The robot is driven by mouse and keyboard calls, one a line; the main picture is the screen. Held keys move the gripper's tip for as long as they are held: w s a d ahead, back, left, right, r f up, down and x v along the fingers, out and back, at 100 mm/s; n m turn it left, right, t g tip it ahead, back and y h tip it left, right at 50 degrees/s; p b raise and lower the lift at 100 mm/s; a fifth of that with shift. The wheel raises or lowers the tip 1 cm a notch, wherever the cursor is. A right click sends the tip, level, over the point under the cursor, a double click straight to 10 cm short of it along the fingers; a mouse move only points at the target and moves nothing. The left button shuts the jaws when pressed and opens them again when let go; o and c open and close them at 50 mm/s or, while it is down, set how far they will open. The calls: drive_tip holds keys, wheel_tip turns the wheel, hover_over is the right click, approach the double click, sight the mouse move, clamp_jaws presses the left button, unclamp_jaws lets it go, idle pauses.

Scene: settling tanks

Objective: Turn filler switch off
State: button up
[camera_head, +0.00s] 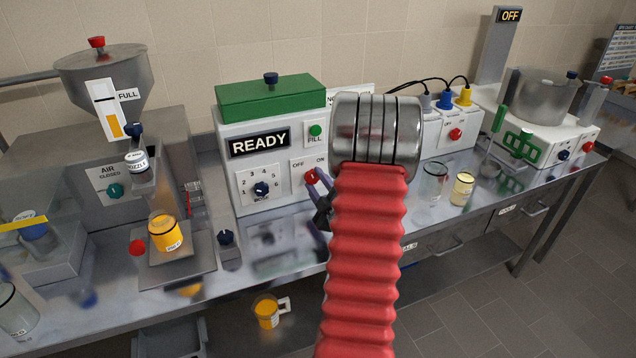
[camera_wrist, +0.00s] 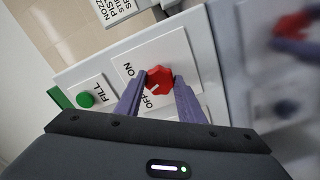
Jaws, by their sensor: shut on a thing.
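The filler switch is a red knob (camera_head: 312,176) on a white plate marked OFF and ON, on the front of the white filler box (camera_head: 237,187). In the wrist view the knob (camera_wrist: 159,78) sits between the two purple fingers of my gripper (camera_wrist: 158,84), which is shut on it. A small pale mark shows on the knob's face, on the side near the OFF lettering; its exact setting is hard to tell. In the head view my gripper (camera_head: 321,200) is at the knob, partly hidden behind my red arm. The display (camera_head: 259,143) reads READY.
The green FILL button (camera_head: 315,130) is above the switch, and a blue numbered dial (camera_head: 261,189) is left of it. A jar with yellow contents (camera_head: 164,233) stands under the nozzle at left. A clear glass (camera_head: 433,181) and a yellow jar (camera_head: 462,189) stand right of my arm.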

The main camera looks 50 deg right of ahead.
drive_tip(key=shift+f+n, duration=0.1)
drive_tip(key=shift+n, duration=1.4)
drive_tip(key=shift+a, duration=0.1)
drive_tip(key=o, duration=1)
drive_tip(key=shift+o, duration=0.2)
drive_tip(key=v, duration=1.3)
drive_tip(key=shift+s+a, duration=0.15)
drive_tip(key=shift+s, duration=0.2)
drive_tip(key=shift+w, duration=0.1)
